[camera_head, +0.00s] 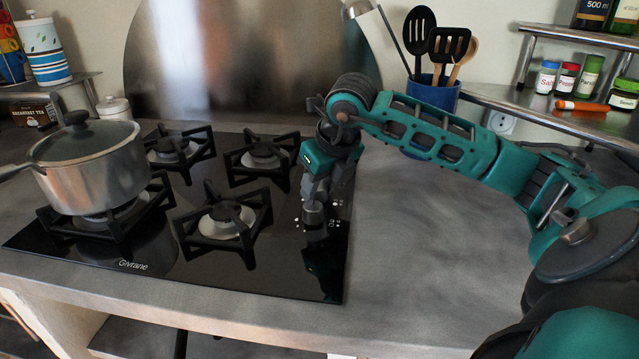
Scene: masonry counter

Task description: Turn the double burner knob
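A black glass gas hob (250,282) marked "Givrane" lies in the counter. A round grey metal knob (313,213) shows on its right-hand strip, among small white markings. My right gripper (318,196) points down right over this strip, with its fingers at or just above the knob. I cannot tell whether they touch it or how far apart they are. The gripper and wrist hide the strip behind, so any other knobs there are hidden. My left gripper is not in view.
A lidded steel pot (95,172) stands on the front left burner. Other burners with black grates, such as the front middle one (225,222), are bare. A blue utensil pot (432,94) stands behind my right arm. The counter (420,255) right of the hob is clear.

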